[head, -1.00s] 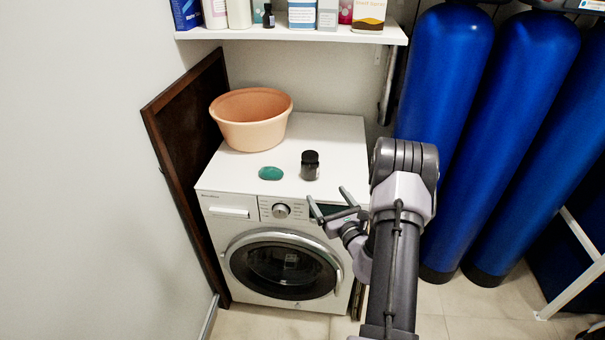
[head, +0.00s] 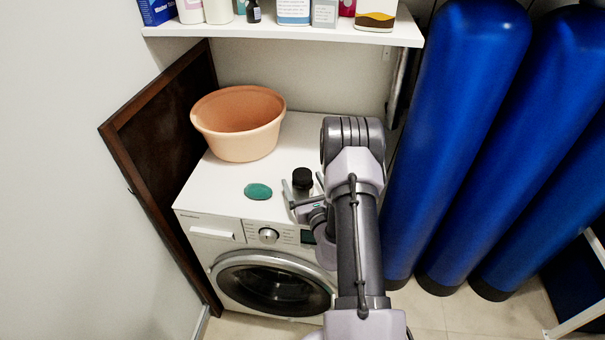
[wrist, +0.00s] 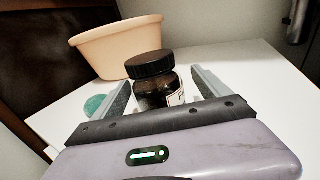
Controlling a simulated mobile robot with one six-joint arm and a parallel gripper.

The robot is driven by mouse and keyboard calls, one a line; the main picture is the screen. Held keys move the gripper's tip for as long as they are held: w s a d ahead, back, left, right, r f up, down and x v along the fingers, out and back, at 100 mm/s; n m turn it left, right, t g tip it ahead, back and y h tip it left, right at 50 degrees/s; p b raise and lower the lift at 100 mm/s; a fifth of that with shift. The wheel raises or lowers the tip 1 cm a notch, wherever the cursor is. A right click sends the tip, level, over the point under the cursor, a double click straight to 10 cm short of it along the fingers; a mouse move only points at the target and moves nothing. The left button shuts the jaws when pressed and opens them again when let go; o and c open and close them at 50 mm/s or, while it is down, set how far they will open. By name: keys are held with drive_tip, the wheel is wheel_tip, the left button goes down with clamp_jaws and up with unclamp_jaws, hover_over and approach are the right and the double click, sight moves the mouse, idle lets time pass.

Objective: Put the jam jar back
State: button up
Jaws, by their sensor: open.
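The jam jar (head: 302,180) is dark with a black lid and stands upright on top of the white washing machine (head: 200,190). In the wrist view the jar (wrist: 153,82) shows a pale label on its right side. My gripper (head: 303,190) is open at the front of the jar, with one finger to each side of it. In the wrist view the jar stands between the spread fingers of my gripper (wrist: 158,90), and a gap shows on each side. The jar's lower part is hidden by the gripper body. A flat green disc (head: 258,191) lies left of the jar.
A peach-coloured basin (head: 238,145) stands behind and left of the jar. A white shelf (head: 290,33) with bottles and boxes hangs above. Tall blue cylinders (head: 450,130) stand to the right. A dark framed board (head: 160,130) leans against the left wall.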

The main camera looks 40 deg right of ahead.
drive_tip(key=shift+w, duration=0.2)
drive_tip(key=shift+s+a+r, duration=0.15)
drive_tip(key=shift+s+a, duration=0.05)
drive_tip(key=shift+s, duration=0.05)
drive_tip(key=shift+s+a+r, duration=0.1)
drive_tip(key=shift+s+a, duration=0.05)
drive_tip(key=c, duration=1)
clamp_jaws()
